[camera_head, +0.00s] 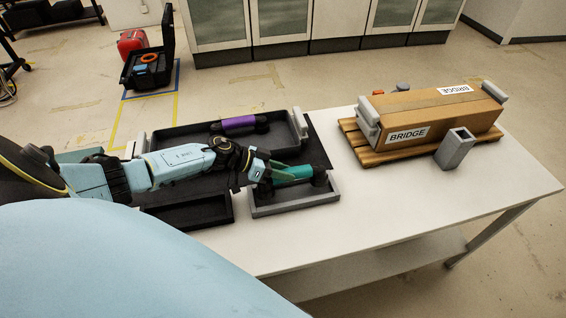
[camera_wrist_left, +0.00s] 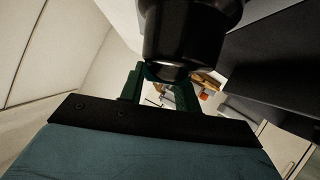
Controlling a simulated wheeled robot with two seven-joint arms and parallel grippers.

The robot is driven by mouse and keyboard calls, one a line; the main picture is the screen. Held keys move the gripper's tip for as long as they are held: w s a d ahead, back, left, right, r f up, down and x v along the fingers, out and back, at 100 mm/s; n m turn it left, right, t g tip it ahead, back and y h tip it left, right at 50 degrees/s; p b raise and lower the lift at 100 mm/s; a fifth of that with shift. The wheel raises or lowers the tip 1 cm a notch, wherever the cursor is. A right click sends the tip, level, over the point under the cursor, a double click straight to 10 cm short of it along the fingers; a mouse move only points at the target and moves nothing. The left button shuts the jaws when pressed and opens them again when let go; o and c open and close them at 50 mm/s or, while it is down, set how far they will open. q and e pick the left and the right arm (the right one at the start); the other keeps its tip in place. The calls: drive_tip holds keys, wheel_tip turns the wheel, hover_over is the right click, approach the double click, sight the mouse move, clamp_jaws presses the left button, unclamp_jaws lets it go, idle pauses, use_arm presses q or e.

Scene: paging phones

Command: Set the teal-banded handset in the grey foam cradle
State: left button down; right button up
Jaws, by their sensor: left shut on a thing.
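The teal-banded handset (camera_head: 295,174) has black ends and a teal grip, and lies roughly level over the grey foam cradle (camera_head: 295,207). I cannot tell whether it rests on the cradle or hangs just above it. My left gripper (camera_head: 273,172) is shut on the handset near its left part. In the left wrist view a black rounded end of the handset (camera_wrist_left: 190,38) fills the top middle, beyond the green fingers of my left gripper (camera_wrist_left: 160,78). The cradle's inside is partly hidden by the handset. My right gripper is not in view.
A purple-banded handset (camera_head: 239,123) lies in the black tray (camera_head: 170,134) behind my left arm. An empty-looking black cradle (camera_head: 187,213) stands left of the grey one. A cardboard "BRIDGE" box (camera_head: 430,115) sits on a wooden pallet at right. The white table's (camera_head: 400,205) front right is clear.

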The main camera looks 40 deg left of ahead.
use_arm(q)
drive_tip(key=shift+p, duration=0.3)
idle(0.5)
drive_tip(key=shift+f+b, duration=0.6)
drive_tip(key=shift+f, duration=0.2)
idle(0.4)
drive_tip(key=c, duration=1.3)
unclamp_jaws()
drive_tip(key=shift+s, duration=0.1)
drive_tip(key=shift+p+v, duration=1.5)
drive_tip(key=shift+v, duration=0.9)
drive_tip(key=p+v, duration=0.3)
drive_tip(key=v, duration=0.3)
drive_tip(key=shift+a, duration=0.15)
